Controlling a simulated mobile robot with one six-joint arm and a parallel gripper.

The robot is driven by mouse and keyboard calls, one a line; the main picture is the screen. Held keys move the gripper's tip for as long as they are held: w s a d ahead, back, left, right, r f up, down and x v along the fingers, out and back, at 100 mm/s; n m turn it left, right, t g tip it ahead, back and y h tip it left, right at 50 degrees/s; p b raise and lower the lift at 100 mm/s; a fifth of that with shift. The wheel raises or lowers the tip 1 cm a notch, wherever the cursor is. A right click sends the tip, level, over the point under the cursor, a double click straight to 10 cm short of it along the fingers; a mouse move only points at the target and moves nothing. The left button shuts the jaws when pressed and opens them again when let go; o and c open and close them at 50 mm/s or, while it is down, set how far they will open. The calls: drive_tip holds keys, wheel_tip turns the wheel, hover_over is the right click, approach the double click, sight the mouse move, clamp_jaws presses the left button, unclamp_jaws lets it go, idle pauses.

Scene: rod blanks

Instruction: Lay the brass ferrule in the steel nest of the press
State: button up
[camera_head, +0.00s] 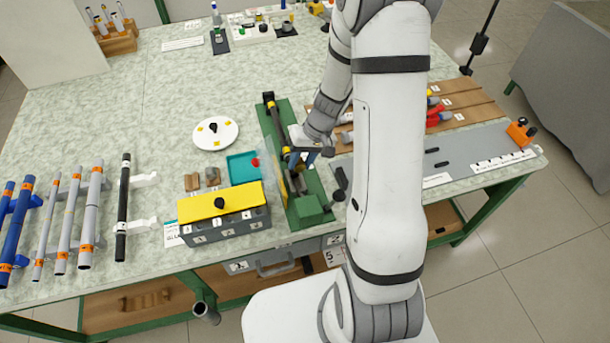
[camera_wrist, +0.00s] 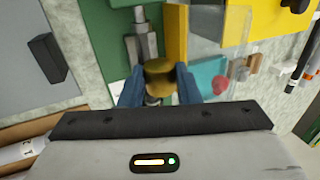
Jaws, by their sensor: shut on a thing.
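My gripper (camera_wrist: 160,88) is shut on the brass ferrule (camera_wrist: 160,72), a short golden cylinder between its two blue fingertips in the wrist view. In the head view my gripper (camera_head: 303,158) is over the middle of the green press (camera_head: 309,209), and my arm partly covers the scene. A stepped grey steel part (camera_wrist: 146,40) of the press lies just beyond the ferrule in the wrist view. I cannot tell whether the ferrule touches it. The steel nest cannot be made out clearly; the ferrule and fingers may hide it.
A clear guard panel (camera_wrist: 218,30) and yellow parts stand close beside the ferrule. Left of the press are a teal tray (camera_head: 241,168) with a red item, a yellow-topped box (camera_head: 219,202) and a white plate (camera_head: 215,144). Rods lie far left. A grey plate (camera_head: 460,158) lies right.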

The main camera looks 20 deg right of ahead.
drive_tip(key=shift+s+f+y+b, duration=0.2)
drive_tip(key=shift+f+y+b, duration=0.5)
drive_tip(key=shift+f+b, duration=0.15)
drive_tip(key=shift+a+r, duration=0.15)
drive_tip(key=shift+r, duration=0.1)
drive_tip(key=shift+f+b, duration=0.1)
drive_tip(key=shift+b, duration=0.45)
wheel_tip(320, 180, down, 6)
drive_tip(key=b, duration=0.6)
